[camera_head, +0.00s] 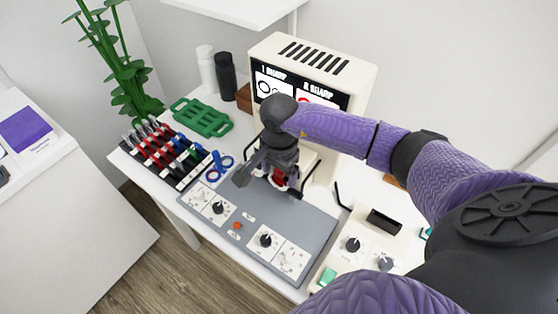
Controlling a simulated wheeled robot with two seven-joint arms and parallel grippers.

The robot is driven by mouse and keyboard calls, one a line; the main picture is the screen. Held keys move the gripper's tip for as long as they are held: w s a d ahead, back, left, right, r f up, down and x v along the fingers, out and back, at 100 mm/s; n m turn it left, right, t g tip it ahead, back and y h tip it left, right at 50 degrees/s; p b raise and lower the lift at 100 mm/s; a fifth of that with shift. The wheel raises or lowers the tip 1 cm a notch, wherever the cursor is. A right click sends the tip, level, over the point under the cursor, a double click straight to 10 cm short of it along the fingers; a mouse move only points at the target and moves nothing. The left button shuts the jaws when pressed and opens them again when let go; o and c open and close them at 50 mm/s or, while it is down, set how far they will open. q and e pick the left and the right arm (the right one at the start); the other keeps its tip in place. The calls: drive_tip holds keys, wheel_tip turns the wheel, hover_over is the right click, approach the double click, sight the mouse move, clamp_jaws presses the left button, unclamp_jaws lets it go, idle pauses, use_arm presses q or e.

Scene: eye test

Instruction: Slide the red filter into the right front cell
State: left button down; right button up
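My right gripper (264,170) reaches in from the right and points down over the back of the grey panel (212,231), in front of the cream machine. A small red piece (281,177) shows just beside and below its fingers. I cannot tell whether this is the red filter, or whether the fingers hold it. The hand and wrist cover most of the spot, so the right front cell cannot be made out. Dark thin bars stand around it. My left gripper is not in view.
A black rack (191,181) of red, blue and black handled pieces stands at the left. Blue rings (219,170) lie beside it. A green tray (203,118), white and black bottles, and the cream machine (358,84) stand behind. A knob box (366,246) is right.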

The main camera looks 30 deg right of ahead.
drive_tip(key=shift+o, duration=0.6)
drive_tip(key=shift+r, duration=0.35)
wheel_tip(320, 180, up, 9)
drive_tip(key=shift+f+p, duration=0.1)
drive_tip(key=shift+p, duration=0.7)
drive_tip(key=shift+r, duration=0.25)
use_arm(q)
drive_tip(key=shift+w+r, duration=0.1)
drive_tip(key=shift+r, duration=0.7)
